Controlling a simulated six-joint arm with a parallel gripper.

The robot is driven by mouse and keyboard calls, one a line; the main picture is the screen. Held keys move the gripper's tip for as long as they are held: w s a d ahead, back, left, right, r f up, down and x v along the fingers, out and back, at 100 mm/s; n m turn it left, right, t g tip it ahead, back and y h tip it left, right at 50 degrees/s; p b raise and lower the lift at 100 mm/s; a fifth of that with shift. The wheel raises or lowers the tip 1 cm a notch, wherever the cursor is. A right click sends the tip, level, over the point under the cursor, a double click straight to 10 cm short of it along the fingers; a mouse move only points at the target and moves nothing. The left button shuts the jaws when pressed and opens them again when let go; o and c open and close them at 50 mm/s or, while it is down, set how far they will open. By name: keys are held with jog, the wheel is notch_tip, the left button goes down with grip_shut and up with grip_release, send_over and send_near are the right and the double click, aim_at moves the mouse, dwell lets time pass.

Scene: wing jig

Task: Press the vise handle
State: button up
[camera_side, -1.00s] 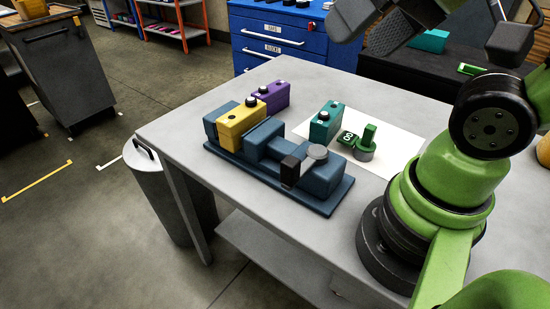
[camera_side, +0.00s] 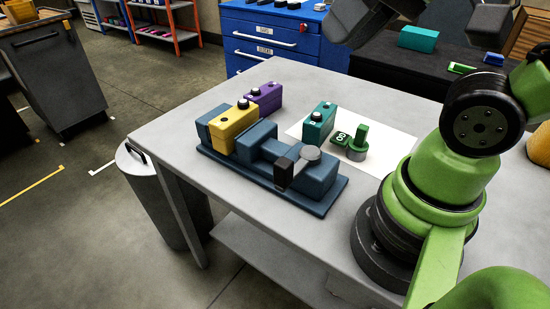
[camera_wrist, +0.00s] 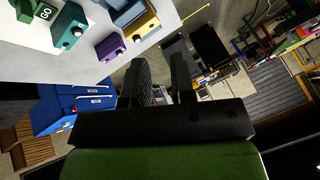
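The blue vise (camera_side: 318,178) stands on the grey table, and part of it shows at the top of the wrist view (camera_wrist: 117,5). Its handle (camera_side: 284,173) is a dark block on a bar at the near right end, beside a grey round knob (camera_side: 312,153). A yellow block (camera_side: 232,130) with a black button sits upright between the vise jaws; it also shows in the wrist view (camera_wrist: 141,27). My gripper (camera_wrist: 160,75) is open and empty, its two dark fingers apart. It is away from the vise; the handle is not visible in the wrist view.
A purple block (camera_side: 265,98) stands behind the vise. A bin (camera_side: 160,200) stands beside the table. The front of the table is clear.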

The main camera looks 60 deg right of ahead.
jog(key=w+g, duration=0.1)
jog(key=w+n+g, duration=0.1)
jog(key=w, duration=0.2)
jog(key=shift+w+a+r+g, duration=0.2)
jog(key=shift+a+r+g, duration=0.1)
jog(key=shift+r+g, duration=0.1)
grip_shut()
jog(key=w+a+f+n+g+h, duration=0.2)
jog(key=w+a+f+g, duration=0.1)
jog(key=w+f+g, duration=0.5)
jog(key=shift+w+a+f+n, duration=0.35)
jog(key=shift+w+f, duration=0.75)
jog(key=shift+w, duration=1.2)
